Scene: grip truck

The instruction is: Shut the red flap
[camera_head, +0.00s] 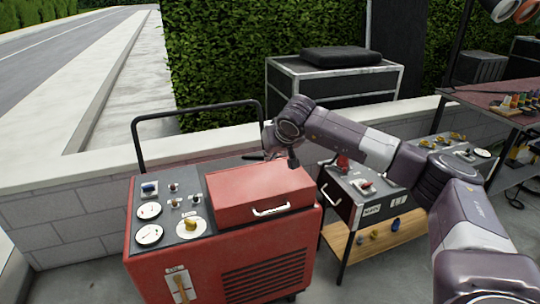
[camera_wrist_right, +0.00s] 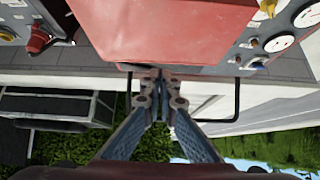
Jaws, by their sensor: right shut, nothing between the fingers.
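The red flap (camera_head: 255,187) is the broad red lid with a pale handle on the red machine (camera_head: 225,250) in the head view. It lies low over the machine's top; I cannot tell whether a small gap remains under its edge. In the right wrist view the flap's red face (camera_wrist_right: 165,30) fills the top middle. My right gripper (camera_head: 293,160) is at the flap's back edge. In the right wrist view its fingertips (camera_wrist_right: 156,78) are together and empty, close to that edge; contact is unclear. My left gripper is not in view.
Gauges and knobs (camera_head: 170,210) sit left of the flap. A dark push bar (camera_head: 195,108) rises behind the machine. A low wall (camera_head: 80,190) runs behind. A side cart with knobs (camera_head: 365,190) stands to the right, under my right arm.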

